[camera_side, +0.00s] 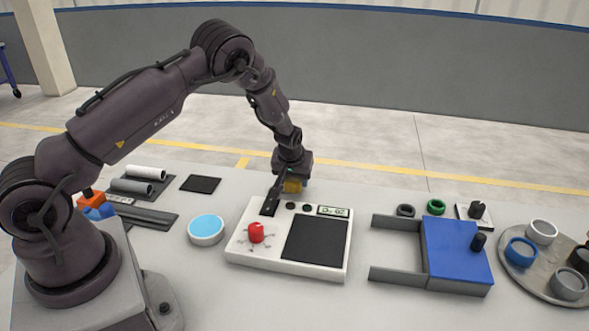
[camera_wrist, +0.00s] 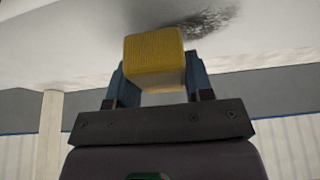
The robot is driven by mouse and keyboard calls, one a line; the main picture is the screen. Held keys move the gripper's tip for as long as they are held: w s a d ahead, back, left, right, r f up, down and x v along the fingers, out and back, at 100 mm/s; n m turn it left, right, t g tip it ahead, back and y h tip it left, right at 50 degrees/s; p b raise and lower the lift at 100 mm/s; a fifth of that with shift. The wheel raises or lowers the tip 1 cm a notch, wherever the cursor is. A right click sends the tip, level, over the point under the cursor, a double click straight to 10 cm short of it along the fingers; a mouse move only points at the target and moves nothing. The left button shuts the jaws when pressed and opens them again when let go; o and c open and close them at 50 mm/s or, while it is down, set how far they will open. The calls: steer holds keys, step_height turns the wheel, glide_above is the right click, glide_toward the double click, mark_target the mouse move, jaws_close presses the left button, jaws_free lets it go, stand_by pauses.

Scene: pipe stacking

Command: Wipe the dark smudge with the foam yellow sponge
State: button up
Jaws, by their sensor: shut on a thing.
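My gripper (camera_wrist: 155,82) is shut on the yellow sponge (camera_wrist: 154,61), which sits between its two blue fingers in the wrist view. The sponge (camera_side: 292,186) also shows in the side view, under my wrist, behind the white device. The dark smudge (camera_wrist: 214,20) is on the pale table surface in the wrist view, just beyond the sponge and to its right. The sponge partly overlaps the smudge's near left edge in that view. Whether the sponge touches the table I cannot tell. In the side view the smudge cannot be made out.
The white device (camera_side: 240,252) with a red knob (camera_side: 256,232) and a black panel stands in front of my gripper. A round blue-topped dish (camera_side: 206,229) is at its left. A blue fixture (camera_side: 456,252) and a tray of rings (camera_side: 520,275) stand at the right.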

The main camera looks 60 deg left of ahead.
mark_target(268, 187)
steer(key=shift+f, duration=0.45)
steer(key=shift+s+a+f, duration=0.35)
steer(key=shift+a+f, duration=0.05)
steer(key=shift+f, duration=0.25)
steer(key=shift+c, duration=0.2)
steer(key=shift+s+a, duration=2.35)
steer(key=shift+s, duration=0.1)
steer(key=shift+w+d, duration=2.75)
steer(key=shift+d, duration=0.05)
step_height(268, 187, up, 2)
steer(key=shift+w+r, duration=0.1)
steer(key=shift+r, duration=3)
